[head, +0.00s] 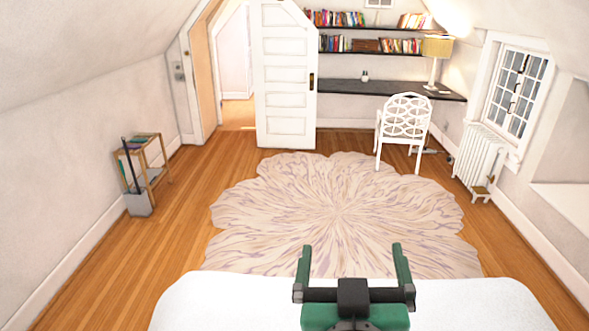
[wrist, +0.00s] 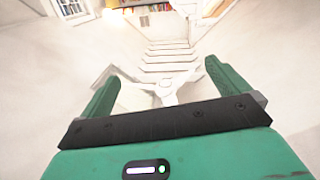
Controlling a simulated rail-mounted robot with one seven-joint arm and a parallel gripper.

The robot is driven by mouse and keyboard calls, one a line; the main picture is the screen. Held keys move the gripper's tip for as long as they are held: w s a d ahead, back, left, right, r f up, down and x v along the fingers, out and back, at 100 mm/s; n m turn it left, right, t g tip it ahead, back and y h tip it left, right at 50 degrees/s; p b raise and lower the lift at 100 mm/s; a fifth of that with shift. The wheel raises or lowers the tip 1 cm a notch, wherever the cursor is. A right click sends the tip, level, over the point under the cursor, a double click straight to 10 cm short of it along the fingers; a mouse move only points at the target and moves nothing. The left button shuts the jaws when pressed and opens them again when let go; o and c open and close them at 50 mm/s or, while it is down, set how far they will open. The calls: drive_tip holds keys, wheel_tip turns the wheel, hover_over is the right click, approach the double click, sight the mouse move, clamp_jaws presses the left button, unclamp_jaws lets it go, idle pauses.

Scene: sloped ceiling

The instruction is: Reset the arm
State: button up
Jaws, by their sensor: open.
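My gripper (head: 352,262) shows at the bottom of the head view, right of the middle. Its two green fingers stand wide apart and point away into the room, with nothing between them. It is in front of a white rounded surface and the near edge of the rug. In the wrist view my gripper (wrist: 160,82) fills the lower part, its fingers spread and empty. Pale walls and white shapes lie beyond the fingertips there.
A white surface (head: 225,305) lies at the bottom. A petal-shaped rug (head: 335,210) covers the wooden floor. A white chair (head: 404,125) stands by a dark desk (head: 345,88). A small shelf (head: 155,165) is at left, a radiator (head: 478,160) at right. A white door (head: 286,85) stands open.

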drive_tip(key=s+a+r+t+y+p, duration=0.15)
drive_tip(key=s+a+r+t, duration=0.35)
drive_tip(key=r, duration=0.5)
drive_tip(key=s+a+r+t+y, duration=0.2)
drive_tip(key=s+a+r, duration=0.2)
drive_tip(key=s+r, duration=0.45)
wheel_tip(320, 180, up, 13)
drive_tip(key=w+p, duration=0.2)
drive_tip(key=p, duration=1.1)
drive_tip(key=shift+d+r, duration=0.15)
drive_tip(key=shift+r, duration=0.05)
